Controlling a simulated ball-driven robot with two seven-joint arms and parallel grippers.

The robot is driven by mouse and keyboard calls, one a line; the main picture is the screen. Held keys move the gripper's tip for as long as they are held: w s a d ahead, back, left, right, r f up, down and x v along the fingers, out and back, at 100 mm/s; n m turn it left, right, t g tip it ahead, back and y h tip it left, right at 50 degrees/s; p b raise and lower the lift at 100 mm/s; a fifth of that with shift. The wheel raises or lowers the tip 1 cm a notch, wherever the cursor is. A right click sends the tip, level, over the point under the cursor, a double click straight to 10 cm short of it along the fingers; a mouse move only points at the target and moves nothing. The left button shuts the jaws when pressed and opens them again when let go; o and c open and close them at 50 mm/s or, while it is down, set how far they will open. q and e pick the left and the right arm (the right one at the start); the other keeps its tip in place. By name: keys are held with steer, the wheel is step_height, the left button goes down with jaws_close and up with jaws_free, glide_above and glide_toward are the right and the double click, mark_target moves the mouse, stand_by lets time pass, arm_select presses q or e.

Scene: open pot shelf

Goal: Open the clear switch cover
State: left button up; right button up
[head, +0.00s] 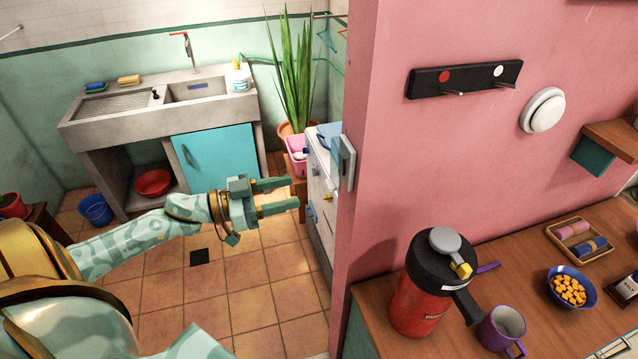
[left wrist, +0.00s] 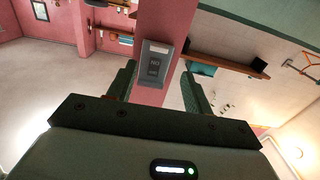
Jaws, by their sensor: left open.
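The switch (head: 347,163) is a grey box on the narrow end face of the pink wall, seen nearly edge-on in the head view. In the left wrist view the switch plate (left wrist: 154,66) shows nearly face-on, upside down, with dark lettering. I cannot clearly make out the clear cover or how far it stands from the plate. My left gripper (head: 294,194) is open and empty, left of and a little below the switch, apart from it. In the left wrist view its two fingers (left wrist: 158,76) frame the switch, with a gap ahead. My right gripper is not in view.
The pink wall (head: 440,160) stands right of the gripper. Behind it are a white appliance (head: 318,190), a pink basket (head: 297,160) and a potted plant (head: 294,85). A wooden counter with a red flask (head: 418,300) lies right of the wall. The tiled floor below the gripper is open.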

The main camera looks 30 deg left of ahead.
mark_target(327, 184)
arm_select(q)
steer(key=x, duration=0.7)
steer(key=shift+w+d+p, duration=0.15)
steer(key=shift+d+p, duration=0.2)
steer(key=shift+d, duration=0.05)
